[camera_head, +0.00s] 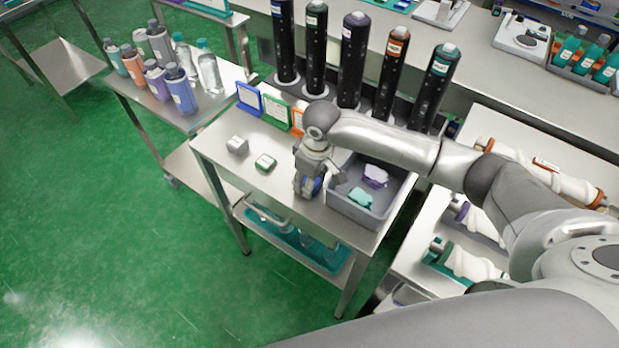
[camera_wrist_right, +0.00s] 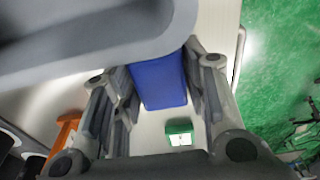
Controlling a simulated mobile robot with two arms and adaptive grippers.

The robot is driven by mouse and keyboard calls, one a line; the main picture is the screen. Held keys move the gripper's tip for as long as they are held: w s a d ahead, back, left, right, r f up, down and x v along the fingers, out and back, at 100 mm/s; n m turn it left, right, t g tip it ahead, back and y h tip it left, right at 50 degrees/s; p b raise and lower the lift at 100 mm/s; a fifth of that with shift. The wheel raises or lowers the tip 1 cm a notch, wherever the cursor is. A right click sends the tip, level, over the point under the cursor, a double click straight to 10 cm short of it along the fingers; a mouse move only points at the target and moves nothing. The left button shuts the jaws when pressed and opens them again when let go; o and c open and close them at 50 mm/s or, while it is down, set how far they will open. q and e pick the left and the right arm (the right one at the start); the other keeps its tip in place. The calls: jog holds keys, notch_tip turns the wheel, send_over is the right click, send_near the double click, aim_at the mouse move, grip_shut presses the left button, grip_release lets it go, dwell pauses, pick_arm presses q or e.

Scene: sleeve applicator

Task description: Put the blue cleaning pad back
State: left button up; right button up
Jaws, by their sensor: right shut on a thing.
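The blue cleaning pad (camera_wrist_right: 160,82) is a flat-faced blue block between the two fingers of my right gripper (camera_wrist_right: 155,105) in the wrist view. In the head view my right gripper (camera_head: 310,188) points down over the steel table, just left of the grey bin, and is shut on the pad (camera_head: 318,186), which is mostly hidden by the fingers. A green pad (camera_head: 265,162) and a grey pad (camera_head: 237,146) lie on the table to the left; the green one also shows in the wrist view (camera_wrist_right: 179,132). My left gripper is out of view.
The grey bin (camera_head: 352,212) holds a purple and a teal cloth. Blue (camera_head: 249,98), green (camera_head: 276,112) and orange (camera_head: 297,122) sign cards stand along the table's back. Tall dark cylinders stand behind. The table's front left is clear.

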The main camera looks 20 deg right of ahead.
jog(key=o, duration=1)
jog(key=shift+f, duration=0.1)
jog(key=r, duration=0.8)
jog(key=s+d+r+b, duration=0.1)
jog(key=r, duration=0.3)
jog(key=shift+r, duration=0.1)
jog(key=shift+a, duration=0.1)
